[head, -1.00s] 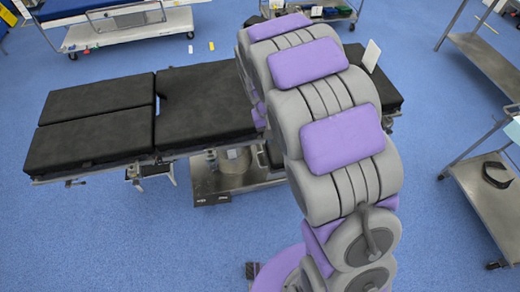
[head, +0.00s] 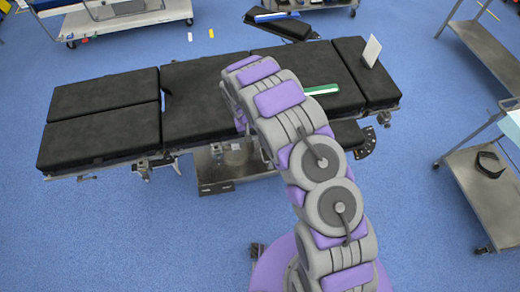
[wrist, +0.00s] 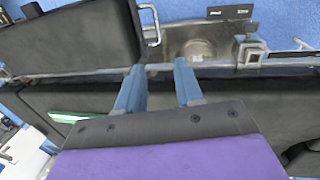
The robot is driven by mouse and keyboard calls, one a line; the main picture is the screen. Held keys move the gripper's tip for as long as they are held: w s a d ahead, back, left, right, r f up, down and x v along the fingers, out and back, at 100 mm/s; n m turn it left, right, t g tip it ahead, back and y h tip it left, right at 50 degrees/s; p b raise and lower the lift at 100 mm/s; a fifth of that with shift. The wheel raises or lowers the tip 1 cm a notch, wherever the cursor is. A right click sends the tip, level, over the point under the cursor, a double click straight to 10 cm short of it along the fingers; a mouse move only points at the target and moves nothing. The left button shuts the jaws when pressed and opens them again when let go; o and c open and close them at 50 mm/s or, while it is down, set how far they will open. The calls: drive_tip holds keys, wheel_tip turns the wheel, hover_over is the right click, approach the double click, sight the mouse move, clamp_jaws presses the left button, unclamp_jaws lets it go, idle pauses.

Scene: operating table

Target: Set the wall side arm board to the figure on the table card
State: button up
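The black-padded operating table (head: 205,95) spans the head view. A pale card (head: 371,50) stands tilted on its right end pad; its figure is too small to read. One arm board (head: 283,27) sticks out from the far side, angled, with a blue and white strip on it. Another dark board (head: 346,133) lies at the near side, beside a dark toothed plate (head: 366,143). I cannot tell which is the wall side. My gripper (wrist: 157,68) shows two blue fingers apart and empty, over the table rail (wrist: 85,73). My arm hides it in the head view.
A green and white strip (head: 322,89) lies on the table pad; it also shows in the wrist view (wrist: 68,117). Steel trolleys (head: 485,185) stand at the right, and a white cart (head: 125,22) at the back left. The blue floor in front is clear.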

approach(261, 151)
drive_tip(key=f, duration=0.2)
drive_tip(key=d+f, duration=0.1)
drive_tip(key=f, duration=0.2)
drive_tip(key=d+f, duration=0.1)
drive_tip(key=f, duration=0.1)
drive_tip(key=shift+s+f, duration=0.25)
drive_tip(key=shift+s, duration=0.1)
drive_tip(key=shift+a+f, duration=0.1)
drive_tip(key=shift+a, duration=0.15)
drive_tip(key=shift+a, duration=0.15)
drive_tip(key=shift+c, duration=0.4)
drive_tip(key=shift+d, duration=0.25)
clamp_jaws()
drive_tip(key=shift+a, duration=0.1)
